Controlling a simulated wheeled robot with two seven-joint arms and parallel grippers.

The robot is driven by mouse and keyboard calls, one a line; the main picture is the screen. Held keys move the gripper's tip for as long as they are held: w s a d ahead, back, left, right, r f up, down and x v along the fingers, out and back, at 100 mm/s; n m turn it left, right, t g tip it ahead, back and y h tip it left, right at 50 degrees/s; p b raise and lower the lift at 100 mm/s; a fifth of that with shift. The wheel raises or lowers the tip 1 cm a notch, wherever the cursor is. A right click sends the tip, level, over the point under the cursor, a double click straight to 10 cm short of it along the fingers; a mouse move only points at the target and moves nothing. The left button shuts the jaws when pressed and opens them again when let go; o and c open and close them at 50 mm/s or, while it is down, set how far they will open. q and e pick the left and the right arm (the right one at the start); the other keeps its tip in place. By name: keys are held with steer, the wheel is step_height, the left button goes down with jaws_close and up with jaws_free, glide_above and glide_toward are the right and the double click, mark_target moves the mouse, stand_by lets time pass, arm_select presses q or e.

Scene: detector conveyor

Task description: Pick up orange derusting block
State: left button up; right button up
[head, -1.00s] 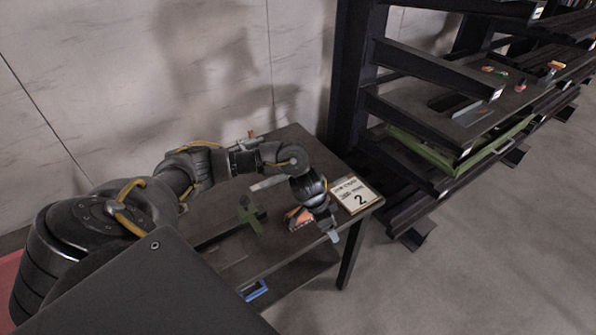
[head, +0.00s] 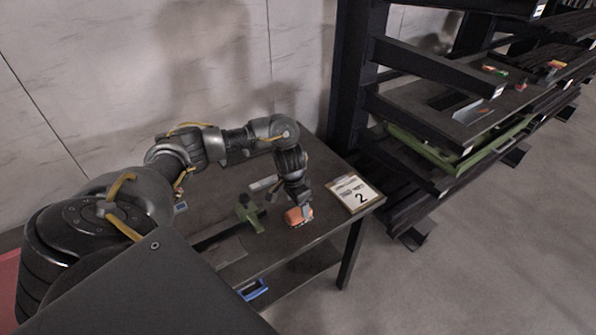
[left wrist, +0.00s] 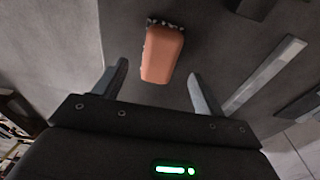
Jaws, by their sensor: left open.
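The orange derusting block (head: 297,217) lies on the dark table (head: 319,228), near its right end. In the left wrist view the block (left wrist: 162,54) shows as an orange body with a dark, speckled edge at its far end. My left gripper (head: 301,209) points down at the block in the head view and covers part of it. In the left wrist view my left gripper (left wrist: 157,82) is open, its fingers spread to either side of the block's near end, with nothing held. My right gripper is not in view.
A green tool (head: 250,213) and a pale metal bar (head: 263,183) lie left of the block. A blue-handled item (head: 254,290) is on the lower shelf. A dark rack (head: 420,125) stands at right.

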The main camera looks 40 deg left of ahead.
mark_target(298, 211)
arm_select(q)
steer(key=shift+w+d+f, duration=0.1)
steer(key=shift+w+f, duration=0.1)
steer(key=shift+f, duration=1.05)
steer(key=shift+w+d+f, duration=0.1)
steer(key=shift+w+f, duration=0.05)
steer(key=shift+f, duration=1.1)
steer(key=shift+f+p, duration=0.25)
steer(key=shift+p, duration=0.1)
steer(key=shift+c, duration=0.3)
steer(key=shift+a, duration=0.1)
steer(key=c, duration=0.9)
